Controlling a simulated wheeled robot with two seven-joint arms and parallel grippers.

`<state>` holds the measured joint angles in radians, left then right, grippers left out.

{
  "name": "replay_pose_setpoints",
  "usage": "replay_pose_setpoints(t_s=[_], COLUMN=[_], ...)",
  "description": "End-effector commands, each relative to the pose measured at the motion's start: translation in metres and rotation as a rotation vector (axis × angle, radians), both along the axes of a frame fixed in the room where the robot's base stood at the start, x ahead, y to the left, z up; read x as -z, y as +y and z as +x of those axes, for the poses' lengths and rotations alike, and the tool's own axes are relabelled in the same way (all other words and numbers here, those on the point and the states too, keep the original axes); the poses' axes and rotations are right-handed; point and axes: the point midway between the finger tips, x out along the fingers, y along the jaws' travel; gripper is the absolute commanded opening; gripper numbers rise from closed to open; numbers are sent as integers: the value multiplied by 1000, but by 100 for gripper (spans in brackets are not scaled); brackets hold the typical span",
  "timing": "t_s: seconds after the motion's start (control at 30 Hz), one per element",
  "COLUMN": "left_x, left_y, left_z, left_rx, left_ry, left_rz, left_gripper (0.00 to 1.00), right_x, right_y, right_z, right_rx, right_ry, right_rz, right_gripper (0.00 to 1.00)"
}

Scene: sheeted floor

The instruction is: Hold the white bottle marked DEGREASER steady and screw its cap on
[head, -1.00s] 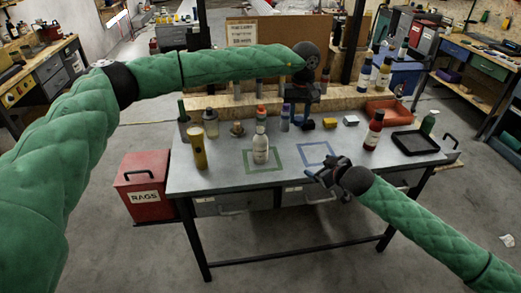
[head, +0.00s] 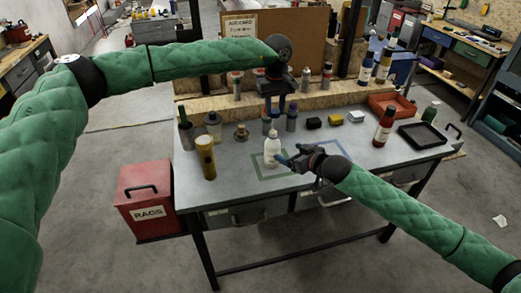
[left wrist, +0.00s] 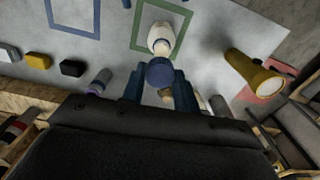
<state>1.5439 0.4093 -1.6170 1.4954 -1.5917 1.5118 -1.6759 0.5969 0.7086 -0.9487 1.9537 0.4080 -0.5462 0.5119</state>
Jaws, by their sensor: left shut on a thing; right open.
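The white bottle (head: 271,150) stands upright on the grey workbench (head: 235,180), inside a green taped square (head: 258,179). Its label is too small to read. In the left wrist view the bottle (left wrist: 161,38) shows just beyond a dark blue cap (left wrist: 160,74). My left gripper (head: 270,112) is shut on that cap and holds it above the bottle, apart from it in the head view. My right gripper (head: 289,155) is open, low at the right side of the bottle. I cannot tell whether its fingers reach around the bottle.
A yellow cylinder (head: 206,158) stands left of the bottle. Several bottles and small blocks line the back of the bench. A red bottle (head: 383,127), a black tray (head: 421,135) and a red bin (head: 391,104) are at the right. A blue taped square (head: 328,152) is partly hidden by my right arm.

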Motion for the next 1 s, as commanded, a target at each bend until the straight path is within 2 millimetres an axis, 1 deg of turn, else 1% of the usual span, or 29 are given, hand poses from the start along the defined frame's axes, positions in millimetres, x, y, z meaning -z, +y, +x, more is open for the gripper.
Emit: replay_pose_setpoints(t_s=[0.33, 0.47, 0.63, 1.0], left_x=[0, 1, 1, 1], left_y=[0, 1, 0, 0], left_z=[0, 0, 0, 0], left_rx=[0, -1, -1, -1], left_ry=[0, 0, 0, 0], left_rz=[0, 0, 0, 0], left_gripper=[9, 9, 9, 9], right_x=[0, 2, 9, 29], right_y=[0, 4, 17, 53], right_z=[0, 4, 19, 61], right_rx=[0, 0, -1, 0], right_ry=[0, 0, 0, 0], right_rz=[0, 0, 0, 0], right_gripper=[79, 79, 79, 79])
